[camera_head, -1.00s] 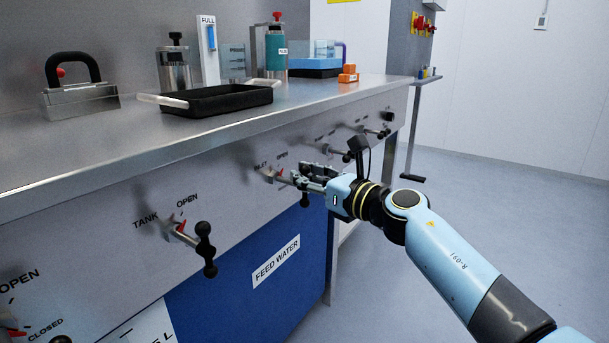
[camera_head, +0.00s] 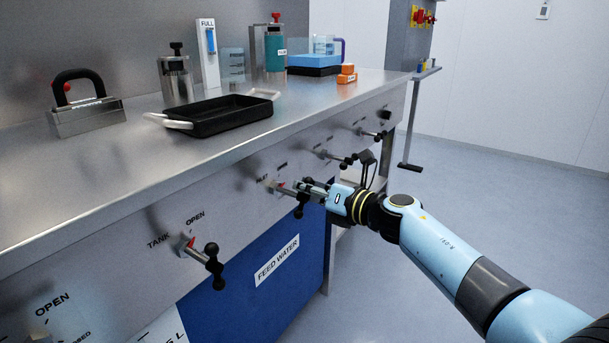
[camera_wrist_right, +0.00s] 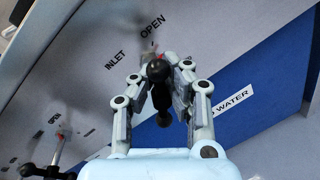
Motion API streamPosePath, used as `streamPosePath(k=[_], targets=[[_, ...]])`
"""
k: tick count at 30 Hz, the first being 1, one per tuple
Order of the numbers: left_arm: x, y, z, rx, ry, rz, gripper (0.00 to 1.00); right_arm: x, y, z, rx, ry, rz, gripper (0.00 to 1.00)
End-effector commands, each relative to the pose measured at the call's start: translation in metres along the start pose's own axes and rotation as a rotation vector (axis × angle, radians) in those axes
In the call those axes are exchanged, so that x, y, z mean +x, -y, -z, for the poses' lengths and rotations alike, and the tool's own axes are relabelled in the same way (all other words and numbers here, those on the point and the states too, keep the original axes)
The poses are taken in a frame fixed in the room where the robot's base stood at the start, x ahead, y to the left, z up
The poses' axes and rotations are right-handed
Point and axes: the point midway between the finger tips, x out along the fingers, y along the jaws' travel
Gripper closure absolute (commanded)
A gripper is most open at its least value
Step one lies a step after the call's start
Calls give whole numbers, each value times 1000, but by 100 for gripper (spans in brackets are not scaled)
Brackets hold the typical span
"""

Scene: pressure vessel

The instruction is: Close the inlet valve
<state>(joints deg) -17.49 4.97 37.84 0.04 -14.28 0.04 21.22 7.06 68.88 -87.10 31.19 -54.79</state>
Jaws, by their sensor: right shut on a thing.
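The inlet valve is on the front panel under the worktop. In the right wrist view the word INLET and an OPEN mark show beside it, and its handle (camera_wrist_right: 159,98) has a black ball at each end. The red pointer sits close to the OPEN mark. My right gripper (camera_wrist_right: 158,88) has its fingers on both sides of the handle, shut on it. In the head view my right gripper (camera_head: 308,188) covers much of the valve, and the handle's lower black ball (camera_head: 298,211) shows below the fingers. My left gripper is not in view.
The tank valve (camera_head: 205,255) sticks out of the panel to the left. More valve handles (camera_head: 345,158) lie to the right. A black tray (camera_head: 222,115) stands on the worktop (camera_head: 90,190) above. The floor (camera_head: 480,190) at the right is clear.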

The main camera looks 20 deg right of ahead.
Motion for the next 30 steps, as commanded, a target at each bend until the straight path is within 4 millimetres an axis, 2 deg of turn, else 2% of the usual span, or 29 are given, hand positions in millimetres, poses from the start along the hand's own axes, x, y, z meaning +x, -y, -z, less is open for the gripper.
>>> streamPosePath(k=[1, 4, 12, 21, 30], targets=[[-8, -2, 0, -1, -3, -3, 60, -1, 0, -6, 40, -7, 3, 100], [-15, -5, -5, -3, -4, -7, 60, 0, 2, -6, 134, -25, 4, 100], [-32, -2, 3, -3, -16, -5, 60, 1, 9, -3, 385, -74, 5, 100], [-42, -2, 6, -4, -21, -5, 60, 2, 16, 2, 651, -126, 6, 100], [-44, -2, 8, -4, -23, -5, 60, 2, 20, 5, 845, -163, 8, 100]])
